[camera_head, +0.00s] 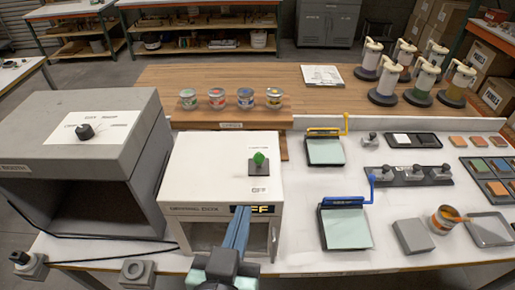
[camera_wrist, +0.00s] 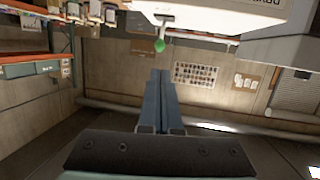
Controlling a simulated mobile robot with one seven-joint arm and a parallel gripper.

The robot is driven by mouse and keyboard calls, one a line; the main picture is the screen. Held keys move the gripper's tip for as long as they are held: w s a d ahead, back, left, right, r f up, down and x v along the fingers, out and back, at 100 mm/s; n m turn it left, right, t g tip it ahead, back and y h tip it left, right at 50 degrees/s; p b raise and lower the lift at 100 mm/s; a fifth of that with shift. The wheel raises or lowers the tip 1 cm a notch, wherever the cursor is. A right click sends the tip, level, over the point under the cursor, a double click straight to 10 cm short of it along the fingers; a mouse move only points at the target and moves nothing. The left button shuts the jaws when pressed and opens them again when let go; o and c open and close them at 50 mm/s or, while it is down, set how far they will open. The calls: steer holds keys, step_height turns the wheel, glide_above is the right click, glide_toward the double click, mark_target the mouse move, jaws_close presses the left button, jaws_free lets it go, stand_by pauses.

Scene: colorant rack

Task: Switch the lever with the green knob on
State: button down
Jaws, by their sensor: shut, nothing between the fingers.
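The green knob (camera_head: 258,158) tops a short lever on a dark plate on top of the white box (camera_head: 205,165). An OFF label is printed on the near side of the plate; the label on the far side is too small to read. A lit display (camera_head: 262,209) on the box front is partly covered by my gripper, and the letters FF show. My gripper (camera_head: 242,210) is shut and empty, in front of the box and nearer than the knob. In the wrist view the green knob (camera_wrist: 159,46) is just beyond the fingertips (camera_wrist: 161,72), apart from them.
A grey booth (camera_head: 85,130) with a black dial stands left of the box. Several paint cans (camera_head: 217,98) stand on a wooden shelf behind it. Blue- and yellow-handled boards (camera_head: 345,228) lie to the right. Air around the knob looks clear.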

stand_by(0.4)
steer(key=b, duration=1.2)
glide_toward(258, 161)
steer(key=p+x, duration=0.3)
steer(key=x, duration=0.2)
steer(key=shift+w+r, duration=0.1)
steer(key=shift+x, duration=0.85)
steer(key=shift+p, duration=0.3)
